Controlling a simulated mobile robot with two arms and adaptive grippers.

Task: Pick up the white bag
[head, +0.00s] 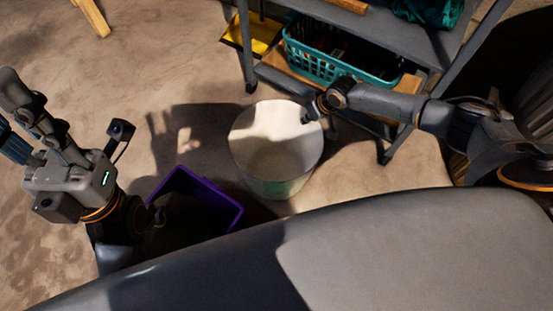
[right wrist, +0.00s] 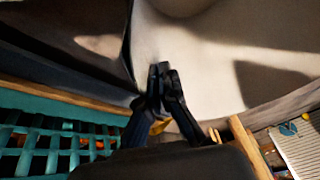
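The white bag (head: 277,163) stands open-topped on the floor in the middle of the head view, round like a bucket. Its pale surface (right wrist: 205,70) fills the top of the right wrist view. My right gripper (head: 308,115) is at the right side of its rim. In the right wrist view, the right fingertips (right wrist: 160,72) are close together against the pale wall and look shut on it. The part between the fingers is hidden. My left gripper (head: 22,115) is raised at the left, away from the bag; its fingertips run to the picture edge.
A grey cart (head: 425,45) with a teal basket (head: 325,62) stands close behind the right arm. A purple bin (head: 228,205) is left of the bag. A yellow dustpan (head: 258,35) lies at the back.

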